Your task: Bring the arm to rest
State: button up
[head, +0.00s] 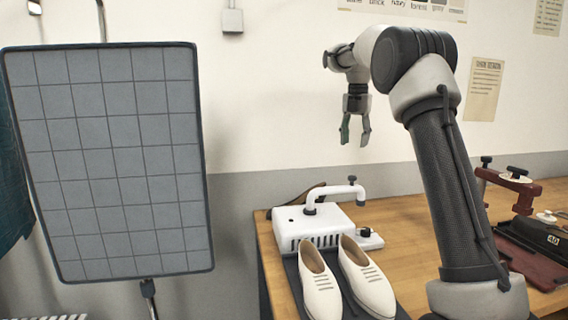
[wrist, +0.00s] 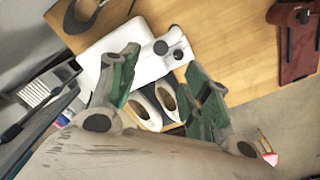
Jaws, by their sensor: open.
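My gripper (head: 355,131) hangs in the air above the wooden table, pointing down, with its two fingers apart and nothing between them. My arm is raised and bent over at the top, reaching left in the head view. In the wrist view my gripper (wrist: 160,92) shows its green-padded fingers spread. A pair of cream shoes (head: 366,277) stands on a dark mat, well below the gripper. The shoes also show between the fingers in the wrist view (wrist: 146,108), partly covered by them.
A white machine (head: 322,222) with a curved arm stands behind the shoes on the wooden table (head: 408,221). A dark red clamp device (head: 522,190) is at the right. A tall grid panel (head: 112,165) stands at the left. The air around the gripper is clear.

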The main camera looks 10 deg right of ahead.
jog(key=m, duration=0.9)
send_over(354, 177)
jog(key=w, duration=0.2)
jog(key=f, duration=0.4)
jog(key=shift+s+a+f, duration=0.1)
jog(key=shift+s+f, duration=0.1)
jog(key=shift+s, duration=0.05)
jog(key=s+f+m, duration=0.1)
jog(key=m, duration=0.1)
jog(key=shift+s+f+m, duration=0.35)
jog(key=shift+s+m, duration=0.05)
jog(key=s+a+f+m+t, duration=0.1)
jog(key=s+m, duration=0.6)
jog(key=s, duration=1.2)
jog(key=s+a+f+m+t, duration=0.1)
jog(key=s+a+m+t, duration=0.2)
jog(key=s+m, duration=0.5)
jog(key=s, duration=1.2)
jog(key=shift+s+a, duration=0.25)
jog(key=shift+s, duration=0.05)
